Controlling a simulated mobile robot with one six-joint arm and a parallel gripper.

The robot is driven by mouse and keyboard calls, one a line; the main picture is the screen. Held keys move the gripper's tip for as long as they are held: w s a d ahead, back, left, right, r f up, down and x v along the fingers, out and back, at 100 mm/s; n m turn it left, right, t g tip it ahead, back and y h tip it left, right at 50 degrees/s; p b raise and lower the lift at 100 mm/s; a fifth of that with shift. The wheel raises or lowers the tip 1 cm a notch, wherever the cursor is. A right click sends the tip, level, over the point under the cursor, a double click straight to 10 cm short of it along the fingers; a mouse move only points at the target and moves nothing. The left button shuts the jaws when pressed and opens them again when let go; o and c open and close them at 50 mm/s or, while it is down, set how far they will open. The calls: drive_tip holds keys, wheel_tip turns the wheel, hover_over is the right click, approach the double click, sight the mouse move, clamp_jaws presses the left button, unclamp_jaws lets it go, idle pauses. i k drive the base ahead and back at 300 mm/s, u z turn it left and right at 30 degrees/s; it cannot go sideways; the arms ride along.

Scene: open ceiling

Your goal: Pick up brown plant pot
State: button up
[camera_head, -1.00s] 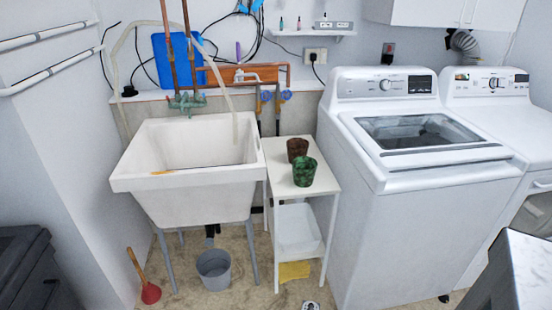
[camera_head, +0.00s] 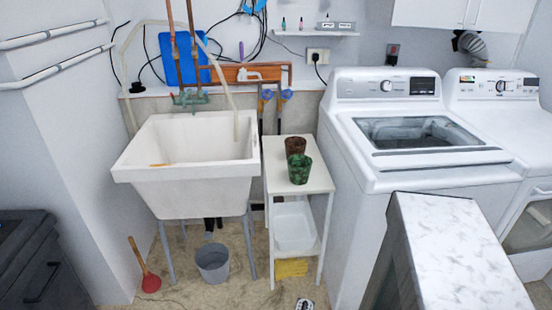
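The brown plant pot (camera_head: 295,145) stands upright on the top of a small white side table (camera_head: 318,182). A green plant pot (camera_head: 299,170) stands just in front of it and hides its lower part. I cannot tell whether the two pots touch.
A white utility sink (camera_head: 185,190) stands left of the table, and a white washing machine (camera_head: 420,165) stands close on its right. A marble-topped counter (camera_head: 450,255) fills the lower right foreground. A grey bucket (camera_head: 213,263) and red plunger (camera_head: 150,283) are on the floor.

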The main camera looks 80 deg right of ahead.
sight(293, 145)
drive_tip(key=u, duration=0.35)
drive_tip(key=k, duration=1.7)
drive_tip(key=z, duration=0.65)
drive_tip(key=i, duration=0.6)
drive_tip(key=u, duration=0.05)
